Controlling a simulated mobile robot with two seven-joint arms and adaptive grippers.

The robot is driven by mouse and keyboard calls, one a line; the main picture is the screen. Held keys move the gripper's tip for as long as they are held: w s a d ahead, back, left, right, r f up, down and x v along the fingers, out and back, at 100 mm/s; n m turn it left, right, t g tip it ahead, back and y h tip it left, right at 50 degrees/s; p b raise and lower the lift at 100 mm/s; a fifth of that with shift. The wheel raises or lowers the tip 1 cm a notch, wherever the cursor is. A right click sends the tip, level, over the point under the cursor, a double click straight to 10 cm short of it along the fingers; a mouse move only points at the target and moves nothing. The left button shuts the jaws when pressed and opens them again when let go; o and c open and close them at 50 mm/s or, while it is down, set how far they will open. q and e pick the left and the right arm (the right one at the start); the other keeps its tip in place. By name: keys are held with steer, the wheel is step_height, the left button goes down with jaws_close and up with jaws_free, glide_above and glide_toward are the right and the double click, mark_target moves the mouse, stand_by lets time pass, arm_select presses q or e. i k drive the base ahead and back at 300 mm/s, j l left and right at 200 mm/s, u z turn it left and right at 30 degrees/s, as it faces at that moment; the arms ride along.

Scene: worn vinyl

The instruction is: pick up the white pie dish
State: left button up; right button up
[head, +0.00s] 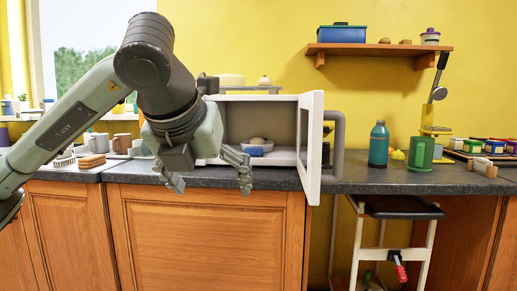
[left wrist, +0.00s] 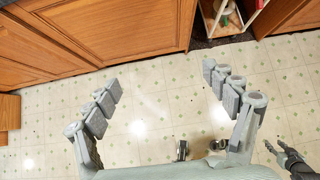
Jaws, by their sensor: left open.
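My left gripper (head: 211,181) is open and empty in front of the counter's edge, below and nearer than that thing.
The microwave door (head: 310,145) stands open towards me, with a blue bowl (head: 257,148) inside. A wall shelf (head: 380,49) is above. A trolley (head: 400,211) stands under the counter.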

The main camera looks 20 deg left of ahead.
mark_target(253, 150)
steer(key=i+j, duration=0.15)
steer(key=i, duration=0.3)
steer(key=i+j, duration=0.2)
steer(key=i, duration=0.2)
steer(key=i+j, duration=0.15)
steer(key=i, duration=0.3)
steer(key=i+j, duration=0.15)
steer(key=i, duration=0.25)
